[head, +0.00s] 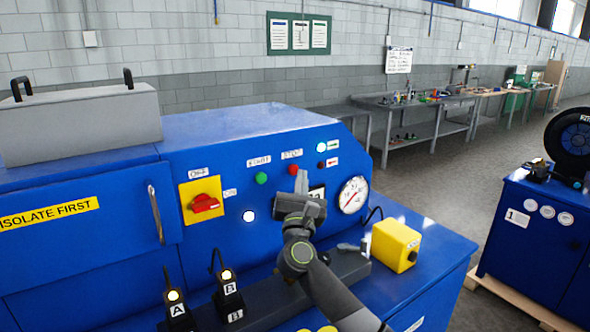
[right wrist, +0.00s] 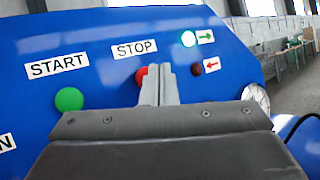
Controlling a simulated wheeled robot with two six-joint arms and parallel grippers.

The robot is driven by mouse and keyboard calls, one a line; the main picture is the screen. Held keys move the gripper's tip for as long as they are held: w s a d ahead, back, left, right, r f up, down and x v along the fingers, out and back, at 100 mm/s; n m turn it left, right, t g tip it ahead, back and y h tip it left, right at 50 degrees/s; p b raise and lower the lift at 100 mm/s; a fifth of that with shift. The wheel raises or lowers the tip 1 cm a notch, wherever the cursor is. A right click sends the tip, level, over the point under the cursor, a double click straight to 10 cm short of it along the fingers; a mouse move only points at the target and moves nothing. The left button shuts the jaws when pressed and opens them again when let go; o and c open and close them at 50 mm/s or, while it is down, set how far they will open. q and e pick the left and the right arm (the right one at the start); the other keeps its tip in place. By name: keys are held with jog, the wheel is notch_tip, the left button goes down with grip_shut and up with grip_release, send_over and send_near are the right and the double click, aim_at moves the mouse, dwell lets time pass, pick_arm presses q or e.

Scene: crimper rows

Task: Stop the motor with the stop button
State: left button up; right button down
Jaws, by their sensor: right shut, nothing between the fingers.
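The red stop button (head: 293,169) is on the sloped blue panel under a STOP label (head: 291,154). In the right wrist view the button (right wrist: 141,75) is partly hidden behind my fingers. My right gripper (head: 301,182) is shut and empty, its fingertips just in front of and slightly right of the button; I cannot tell whether they touch it. Its fingers also show in the right wrist view (right wrist: 159,84). The green start button (head: 261,178) is to the left. The lamp by the green arrow (head: 321,147) is lit; the lamp by the red arrow (head: 321,164) is dark. My left gripper is not in view.
A red rotary switch (head: 204,203) on a yellow plate is left on the panel, with a lit white lamp (head: 249,216) nearby. A round gauge (head: 353,195) is right of my gripper. A yellow box (head: 396,245) and tools marked A (head: 177,311) and B (head: 229,291) are below.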

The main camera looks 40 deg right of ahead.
jog(key=shift+s, duration=0.1)
jog(key=s, duration=0.1)
jog(key=s+p, duration=0.1)
jog(key=s, duration=0.1)
jog(key=s+p, duration=0.1)
jog(key=s, duration=0.1)
jog(key=shift+a, duration=0.25)
jog(key=shift+w, duration=0.1)
dwell(0.9)
